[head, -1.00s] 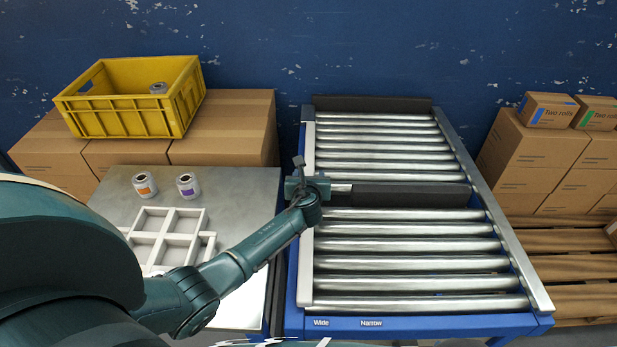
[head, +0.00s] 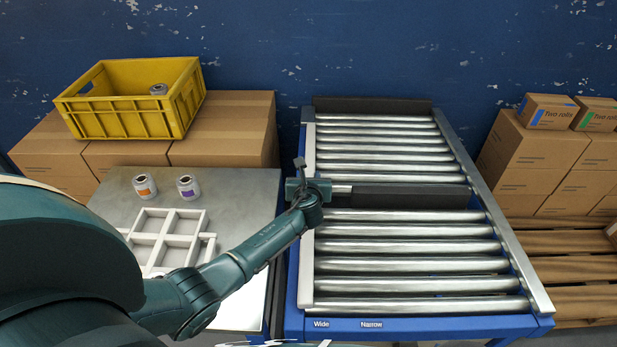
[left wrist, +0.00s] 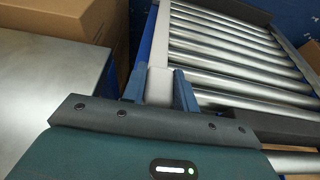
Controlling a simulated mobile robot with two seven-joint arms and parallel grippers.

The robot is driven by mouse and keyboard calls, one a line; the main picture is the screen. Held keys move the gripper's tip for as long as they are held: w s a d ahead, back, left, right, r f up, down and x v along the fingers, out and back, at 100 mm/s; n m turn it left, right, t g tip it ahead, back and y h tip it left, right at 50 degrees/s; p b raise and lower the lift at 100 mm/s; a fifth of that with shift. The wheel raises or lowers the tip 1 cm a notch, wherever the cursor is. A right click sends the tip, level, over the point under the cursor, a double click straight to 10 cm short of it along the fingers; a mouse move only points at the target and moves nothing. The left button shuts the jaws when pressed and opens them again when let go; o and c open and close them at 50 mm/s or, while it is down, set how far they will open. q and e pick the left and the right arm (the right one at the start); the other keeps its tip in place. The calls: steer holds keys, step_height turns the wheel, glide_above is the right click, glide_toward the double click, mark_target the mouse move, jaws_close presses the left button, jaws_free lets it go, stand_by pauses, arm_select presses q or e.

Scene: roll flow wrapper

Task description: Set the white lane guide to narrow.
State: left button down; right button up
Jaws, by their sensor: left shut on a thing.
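The white lane guide (head: 307,256) is a long pale rail along the left edge of the roller conveyor. Its front end stands by the "Wide" label (head: 321,323), left of the "Narrow" label (head: 371,323). My left gripper (head: 308,189) is at the guide about midway along its length and hides that part in the head view. In the left wrist view the two blue fingers (left wrist: 159,90) stand on either side of the guide (left wrist: 160,83), shut on it. My right gripper is not in view.
Steel rollers (head: 400,247) lie right of the guide, with a dark crossbar (head: 410,196) between them. A yellow crate (head: 120,122) sits on cartons behind; more cartons (head: 530,155) stand right.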

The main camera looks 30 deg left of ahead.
arm_select(q)
steer(key=w+d, duration=0.1)
steer(key=d, duration=0.1)
steer(key=w+d+b, duration=0.1)
steer(key=d, duration=0.2)
steer(key=w+d+b, duration=0.1)
steer(key=d, duration=0.2)
steer(key=shift+w+f, duration=0.15)
steer(key=shift+w, duration=0.25)
steer(key=shift+d, duration=0.2)
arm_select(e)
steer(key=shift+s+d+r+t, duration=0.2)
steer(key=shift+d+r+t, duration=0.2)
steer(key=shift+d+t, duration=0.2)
arm_select(q)
steer(key=c, duration=1.2)
jaws_free()
steer(key=shift+w+d, duration=0.15)
steer(key=shift+o, duration=0.6)
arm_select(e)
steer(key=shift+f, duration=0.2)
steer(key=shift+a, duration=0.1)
